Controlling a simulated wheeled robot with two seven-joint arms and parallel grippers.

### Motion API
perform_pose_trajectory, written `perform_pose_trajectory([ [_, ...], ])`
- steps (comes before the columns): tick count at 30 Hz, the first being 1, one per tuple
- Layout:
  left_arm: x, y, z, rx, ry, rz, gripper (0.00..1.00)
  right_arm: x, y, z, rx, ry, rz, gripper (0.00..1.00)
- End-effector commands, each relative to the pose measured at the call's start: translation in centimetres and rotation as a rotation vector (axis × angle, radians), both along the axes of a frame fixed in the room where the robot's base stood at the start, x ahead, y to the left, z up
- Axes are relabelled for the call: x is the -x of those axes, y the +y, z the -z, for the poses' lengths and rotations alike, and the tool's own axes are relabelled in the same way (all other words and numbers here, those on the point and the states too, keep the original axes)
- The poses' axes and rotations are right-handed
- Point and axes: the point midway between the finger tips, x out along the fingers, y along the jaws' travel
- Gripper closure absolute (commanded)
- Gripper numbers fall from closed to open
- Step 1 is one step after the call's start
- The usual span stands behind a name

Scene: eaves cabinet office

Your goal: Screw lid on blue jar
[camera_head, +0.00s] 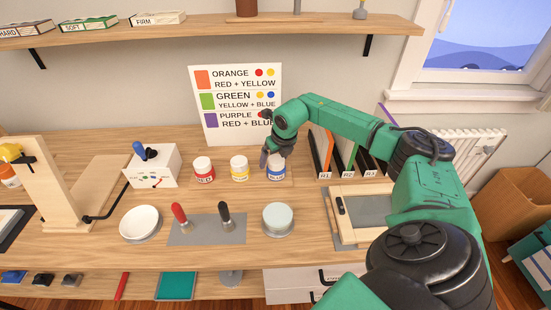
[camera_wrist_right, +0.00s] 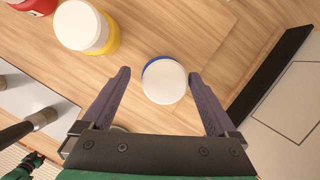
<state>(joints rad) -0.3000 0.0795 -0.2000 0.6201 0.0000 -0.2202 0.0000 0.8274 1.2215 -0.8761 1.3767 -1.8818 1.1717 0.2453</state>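The blue jar (camera_head: 276,173) stands upright on the desk, right of the yellow jar. My right gripper (camera_head: 269,155) is just above it and partly hides its top. In the right wrist view a round white lid (camera_wrist_right: 164,82) shows from above, with a blue rim of the jar (camera_wrist_right: 146,70) at its upper left. The lid is on the jar's top; how tightly it sits I cannot tell. The open right fingers (camera_wrist_right: 160,92) are on either side of the lid, with gaps, not touching it. My left gripper is not in view.
The yellow jar (camera_head: 239,169) and red jar (camera_head: 203,171) stand to the left. Upright binders (camera_head: 345,155) and a wooden frame (camera_head: 335,215) are at the right. A pale round dish (camera_head: 278,217) and a grey mat (camera_head: 190,237) with two brushes are in front. A colour chart (camera_head: 237,75) stands behind.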

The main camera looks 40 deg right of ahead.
Motion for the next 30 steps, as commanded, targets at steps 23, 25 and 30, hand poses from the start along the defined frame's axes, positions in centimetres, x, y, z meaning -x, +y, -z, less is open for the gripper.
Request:
perform_pose_trajectory([
  [23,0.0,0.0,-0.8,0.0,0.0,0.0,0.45,0.0,0.2,0.1,-0.003,0.003,0.213,0.0],
  [25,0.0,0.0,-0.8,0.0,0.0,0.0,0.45,0.0,0.2,0.0,-0.003,0.002,0.213,0.0],
  [30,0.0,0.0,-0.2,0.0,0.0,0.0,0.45,0.6,0.4,-2.1,0.0,-0.001,0.213,0.0],
])
